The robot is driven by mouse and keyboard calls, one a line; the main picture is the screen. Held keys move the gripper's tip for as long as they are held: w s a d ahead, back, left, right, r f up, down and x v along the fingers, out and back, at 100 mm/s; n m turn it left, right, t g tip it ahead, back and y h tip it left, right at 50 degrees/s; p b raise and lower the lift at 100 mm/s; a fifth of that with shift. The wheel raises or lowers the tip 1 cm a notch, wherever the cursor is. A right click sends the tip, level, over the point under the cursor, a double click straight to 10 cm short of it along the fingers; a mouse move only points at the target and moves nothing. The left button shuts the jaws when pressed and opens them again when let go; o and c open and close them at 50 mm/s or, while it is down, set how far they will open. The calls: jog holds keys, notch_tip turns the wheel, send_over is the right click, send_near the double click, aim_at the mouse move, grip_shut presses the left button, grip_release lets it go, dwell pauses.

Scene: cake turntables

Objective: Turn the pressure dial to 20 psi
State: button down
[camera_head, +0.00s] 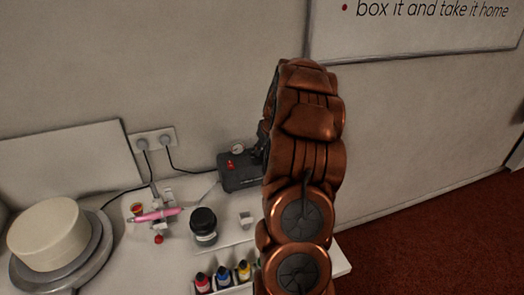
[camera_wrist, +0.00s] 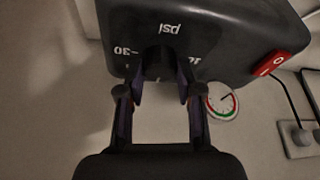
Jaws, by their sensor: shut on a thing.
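The dark compressor (camera_head: 240,180) stands on the white table against the wall, partly hidden behind my arm in the head view. In the wrist view the compressor (camera_wrist: 225,38) shows upside down, with "psi" and "30" printed in white and another mark partly covered at right. The black pressure dial (camera_wrist: 161,62) is between my fingers. My gripper (camera_wrist: 163,85) is shut on the dial, one finger on each side. The dial's pointer cannot be made out. A round gauge (camera_wrist: 222,101) with green and red bands has a dark needle.
A red switch (camera_wrist: 275,63) is on the compressor. A pink airbrush (camera_head: 155,215), a black jar (camera_head: 203,225) and several colour bottles (camera_head: 223,276) stand on the table. A cake (camera_head: 46,233) sits on a turntable at left. Cables run to a wall socket (camera_head: 153,140).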

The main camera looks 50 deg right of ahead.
jog(key=c, duration=0.8)
grip_release()
jog(key=shift+r, duration=0.1)
jog(key=v, duration=1.2)
